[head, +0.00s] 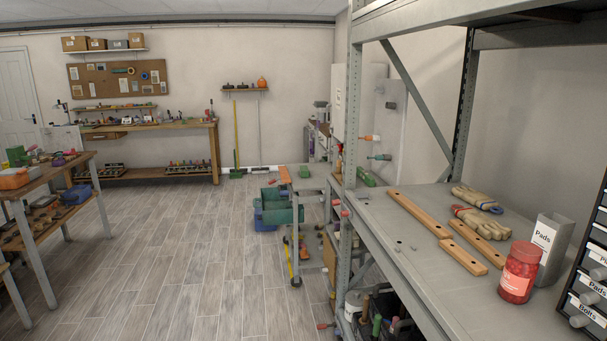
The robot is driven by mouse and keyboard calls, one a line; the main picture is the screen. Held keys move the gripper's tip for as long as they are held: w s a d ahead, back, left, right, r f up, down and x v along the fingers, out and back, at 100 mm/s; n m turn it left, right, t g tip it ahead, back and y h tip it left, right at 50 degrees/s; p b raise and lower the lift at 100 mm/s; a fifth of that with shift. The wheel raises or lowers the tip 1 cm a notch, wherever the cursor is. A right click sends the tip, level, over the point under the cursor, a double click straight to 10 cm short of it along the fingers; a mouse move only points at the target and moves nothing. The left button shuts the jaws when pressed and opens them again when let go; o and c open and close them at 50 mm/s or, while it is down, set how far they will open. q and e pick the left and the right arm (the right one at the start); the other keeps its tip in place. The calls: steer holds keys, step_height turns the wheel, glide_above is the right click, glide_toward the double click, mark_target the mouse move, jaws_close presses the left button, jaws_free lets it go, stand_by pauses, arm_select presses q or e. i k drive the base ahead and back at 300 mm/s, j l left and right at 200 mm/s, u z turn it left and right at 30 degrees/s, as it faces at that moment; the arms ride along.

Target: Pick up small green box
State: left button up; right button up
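Neither of my grippers shows in the head view. A small green box-like thing (304,171) sits on the top of a low grey cart (318,183) near the middle. A second green thing (366,177) lies farther right, just behind the grey shelf post, and is partly hidden. Another green thing (17,155) stands on the left table. All are small in view, so I cannot tell which is the green box.
A grey metal rack (400,239) fills the right, bearing wooden bars (420,215), gloves (478,197), a red jar (519,271) and a drawer unit (590,265). A left workbench (45,175) and a blue-green bin (277,212) stand on the floor. The middle floor is clear.

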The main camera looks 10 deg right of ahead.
mark_target(304, 169)
steer(key=i+u, duration=0.15)
steer(key=i, duration=2.6)
steer(key=i+j+z, duration=0.15)
steer(key=i, duration=1)
steer(key=j+z, duration=0.05)
